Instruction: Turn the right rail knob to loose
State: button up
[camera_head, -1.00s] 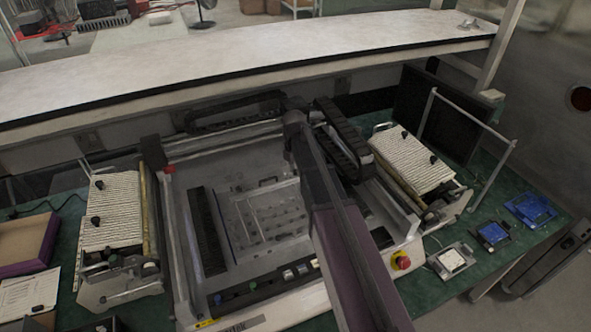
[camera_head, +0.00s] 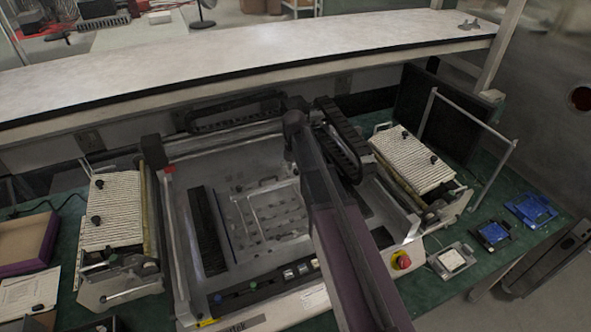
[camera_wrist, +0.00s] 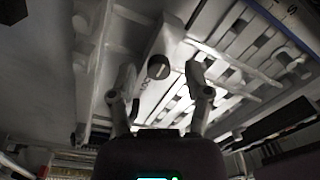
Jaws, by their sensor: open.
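In the wrist view, a dark round knob (camera_wrist: 158,67) sits on a pale rail bar (camera_wrist: 165,38). My gripper (camera_wrist: 160,73) is open, with one fingertip on each side of the knob and a visible gap to it on both sides. Nothing is held. I cannot tell the depth between the fingertips and the knob, nor whether the knob is tight or loose. In the head view, the machine's bed (camera_head: 238,262) holds a pale slotted plate (camera_head: 272,212). My gripper and the knob are not clearly seen there.
Ribbed feeder banks stand left (camera_head: 112,228) and right (camera_head: 412,160). A red stop button (camera_head: 402,262) is at the front right. A white shelf (camera_head: 240,58) runs behind.

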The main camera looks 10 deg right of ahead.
jog(key=shift+m, duration=0.4)
